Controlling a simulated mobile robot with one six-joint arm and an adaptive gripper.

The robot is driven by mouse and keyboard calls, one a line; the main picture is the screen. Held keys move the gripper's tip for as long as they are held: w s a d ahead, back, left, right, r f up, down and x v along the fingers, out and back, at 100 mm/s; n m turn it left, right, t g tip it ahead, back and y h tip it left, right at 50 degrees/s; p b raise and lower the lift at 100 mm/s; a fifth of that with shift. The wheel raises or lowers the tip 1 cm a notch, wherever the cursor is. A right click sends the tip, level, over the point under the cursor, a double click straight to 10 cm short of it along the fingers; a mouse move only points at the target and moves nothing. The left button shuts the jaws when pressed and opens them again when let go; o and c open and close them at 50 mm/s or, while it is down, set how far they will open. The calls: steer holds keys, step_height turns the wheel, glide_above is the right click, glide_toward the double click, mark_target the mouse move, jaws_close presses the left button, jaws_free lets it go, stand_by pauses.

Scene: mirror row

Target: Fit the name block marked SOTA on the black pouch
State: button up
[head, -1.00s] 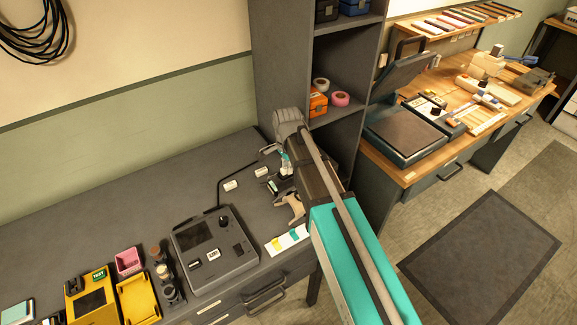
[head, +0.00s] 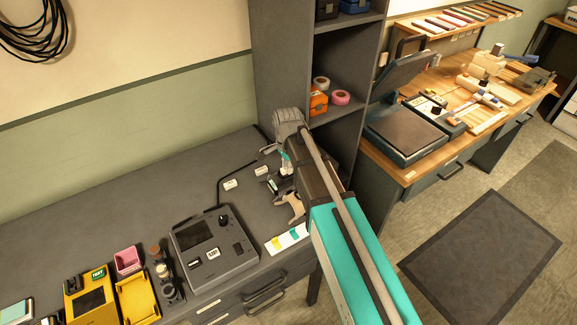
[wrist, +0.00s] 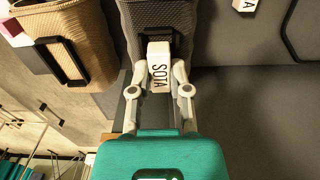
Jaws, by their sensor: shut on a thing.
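In the wrist view, my gripper (wrist: 158,82) is shut on the white name block marked SOTA (wrist: 157,66), its letters facing the camera. The block is in front of a dark woven pouch (wrist: 134,18) with a black frame (wrist: 181,42) on its face. In the head view, my arm hides much of this area.
Another white block (wrist: 244,5) lies at the top of the wrist view. In the head view, two white blocks (head: 231,184) (head: 262,171) lie on the grey desk (head: 120,205). A grey console (head: 214,246) stands left of my arm, and a shelf unit (head: 283,60) behind it.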

steer(key=shift+f, duration=0.25)
steer(key=o, duration=0.8)
stand_by(0.4)
steer(key=shift+r, duration=0.15)
